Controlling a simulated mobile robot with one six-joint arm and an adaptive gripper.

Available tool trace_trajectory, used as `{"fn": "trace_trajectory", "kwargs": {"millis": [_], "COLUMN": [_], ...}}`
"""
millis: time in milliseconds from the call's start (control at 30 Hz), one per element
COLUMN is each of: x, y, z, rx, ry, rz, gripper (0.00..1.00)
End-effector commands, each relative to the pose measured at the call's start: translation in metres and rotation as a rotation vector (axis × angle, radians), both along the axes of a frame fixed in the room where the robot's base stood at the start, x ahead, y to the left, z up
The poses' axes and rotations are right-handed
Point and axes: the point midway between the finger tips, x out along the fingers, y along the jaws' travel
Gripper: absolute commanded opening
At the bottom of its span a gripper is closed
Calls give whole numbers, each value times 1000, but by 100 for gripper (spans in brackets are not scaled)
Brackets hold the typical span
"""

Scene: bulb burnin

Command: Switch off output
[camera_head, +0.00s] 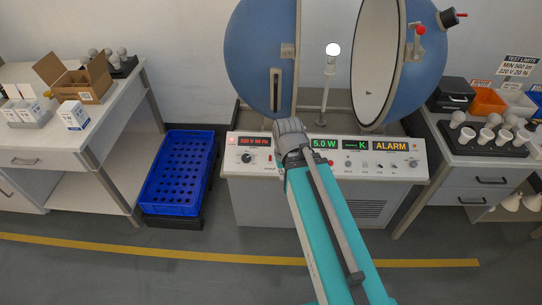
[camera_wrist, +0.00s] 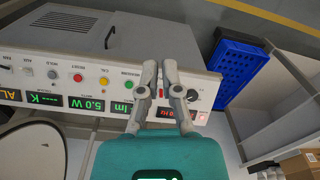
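The control panel (camera_head: 325,170) of the bulb tester has lit displays: a red one (camera_head: 255,141) that appears to read 220 V 50 Hz, a green 5.0 W (camera_head: 323,143) and an amber ALARM (camera_head: 390,146). A bulb (camera_head: 333,49) glows white on its post in the open sphere. My gripper (camera_head: 291,128) is over the panel's left half and hides part of it. In the wrist view, the fingertips (camera_wrist: 160,65) are a little apart with nothing held. A small red control (camera_wrist: 161,93) shows between the fingers. A dark knob (camera_wrist: 192,95) and a lit red spot (camera_wrist: 203,115) are beside them.
Red (camera_wrist: 77,78), yellow (camera_wrist: 103,82) and green (camera_wrist: 129,85) buttons line the panel near my fingers. The blue sphere halves (camera_head: 255,55) stand open behind. A blue crate (camera_head: 180,170) sits on the floor at left. Side benches hold bulbs and boxes.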

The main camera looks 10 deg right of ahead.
Motion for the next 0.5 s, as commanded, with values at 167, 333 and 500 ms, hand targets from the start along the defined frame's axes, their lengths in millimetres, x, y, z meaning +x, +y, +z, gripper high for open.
{"fn": "trace_trajectory", "kwargs": {"millis": [167,333,500], "x": [6,15,27], "y": [3,7,13], "z": [-15,-34,-54], "rx": [42,114,205], "ry": [-16,-45,-83], "rz": [-13,-36,-66], "gripper": [0,0,0]}}
